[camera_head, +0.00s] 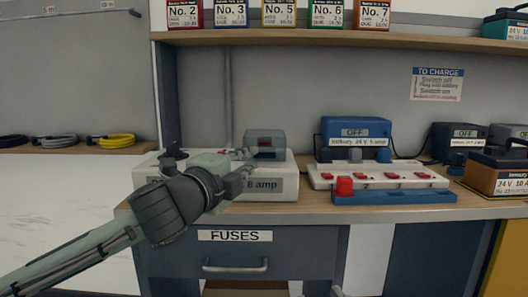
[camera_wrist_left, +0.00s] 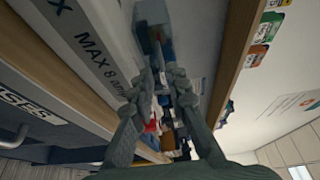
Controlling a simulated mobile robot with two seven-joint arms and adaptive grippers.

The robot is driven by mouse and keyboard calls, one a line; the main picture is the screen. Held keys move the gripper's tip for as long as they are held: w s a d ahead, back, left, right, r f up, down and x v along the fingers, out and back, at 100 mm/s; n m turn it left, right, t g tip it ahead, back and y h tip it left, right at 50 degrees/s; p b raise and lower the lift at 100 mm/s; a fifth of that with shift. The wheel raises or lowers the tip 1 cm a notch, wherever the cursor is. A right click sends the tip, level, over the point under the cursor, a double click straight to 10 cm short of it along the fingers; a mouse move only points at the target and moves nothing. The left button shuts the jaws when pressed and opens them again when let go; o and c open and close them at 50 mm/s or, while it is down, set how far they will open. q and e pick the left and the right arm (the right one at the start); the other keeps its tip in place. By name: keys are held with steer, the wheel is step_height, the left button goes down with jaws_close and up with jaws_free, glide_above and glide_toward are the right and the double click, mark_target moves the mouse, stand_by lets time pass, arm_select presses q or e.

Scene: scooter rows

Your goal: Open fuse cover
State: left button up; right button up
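The fuse box (camera_head: 288,187) is a white case on the bench, with a label ending in "8 amp". A grey see-through cover (camera_head: 265,143) stands on its top; whether it is shut is hard to tell. My left gripper (camera_head: 245,172) is in front of the box, just left of and below the cover. In the left wrist view, the gripper's fingers (camera_wrist_left: 165,78) point along the box's lettered side (camera_wrist_left: 85,50), with a narrow gap and nothing clearly held between them. The cover (camera_wrist_left: 150,18) shows beyond the fingertips. My right gripper is not in view.
A white power strip (camera_head: 375,174) with red switches lies right of the box, near a blue charger (camera_head: 355,132). A shelf (camera_head: 340,38) with several boxes runs above. A drawer (camera_head: 235,262) labelled FUSES is below the bench top.

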mark_target(263, 151)
arm_select(q)
steer(key=x, duration=0.6)
steer(key=shift+w+d, duration=0.1)
steer(key=shift+c, duration=0.3)
jaws_close()
